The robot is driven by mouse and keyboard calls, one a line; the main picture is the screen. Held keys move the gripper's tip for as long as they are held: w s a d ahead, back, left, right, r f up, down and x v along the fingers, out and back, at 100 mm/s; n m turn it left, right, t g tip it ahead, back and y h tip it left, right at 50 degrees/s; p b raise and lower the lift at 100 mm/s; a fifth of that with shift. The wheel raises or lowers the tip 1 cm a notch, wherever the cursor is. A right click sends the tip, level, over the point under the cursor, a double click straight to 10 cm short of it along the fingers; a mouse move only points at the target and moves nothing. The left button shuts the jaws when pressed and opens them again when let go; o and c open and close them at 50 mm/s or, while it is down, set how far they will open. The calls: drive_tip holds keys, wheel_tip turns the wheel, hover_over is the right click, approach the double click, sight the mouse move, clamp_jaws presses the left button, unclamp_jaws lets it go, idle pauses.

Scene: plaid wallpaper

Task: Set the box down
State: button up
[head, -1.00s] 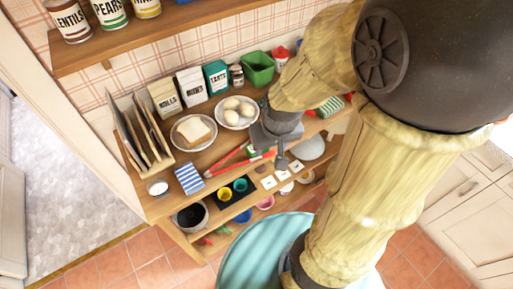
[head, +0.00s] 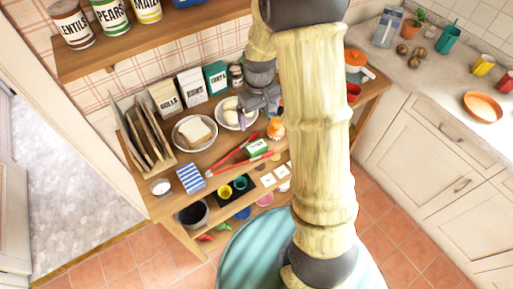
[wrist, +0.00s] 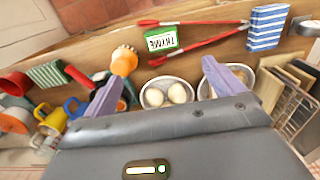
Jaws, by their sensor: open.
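A small green and white box labelled THYME (head: 258,147) rests on the wooden counter. It lies between the two arms of the red tongs (head: 232,165); I cannot tell whether it touches them. It also shows in the wrist view (wrist: 161,39), beyond my fingertips. My gripper (head: 264,103) is above the back of the counter, near the plate of eggs (head: 229,123). In the wrist view my gripper (wrist: 160,70) has its two purple-grey fingers spread wide, with nothing between them. The box is clear of both fingers.

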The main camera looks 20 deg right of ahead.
drive_tip(key=p, duration=0.3)
approach(257, 146)
drive_tip(key=f, duration=0.5)
drive_tip(key=shift+s+d, duration=0.15)
drive_tip(key=shift+d, duration=0.05)
drive_tip(key=shift+a+f+p, duration=0.15)
drive_tip(key=shift+f+p, duration=0.5)
drive_tip(key=shift+f, duration=0.15)
drive_tip(key=shift+w+a+f+p, duration=0.15)
drive_tip(key=shift+f+p, duration=0.2)
drive_tip(key=shift+f, duration=0.6)
drive_tip(key=shift+w+d+f+p, duration=0.1)
drive_tip(key=shift+f+p, duration=0.2)
drive_tip(key=shift+f, duration=0.6)
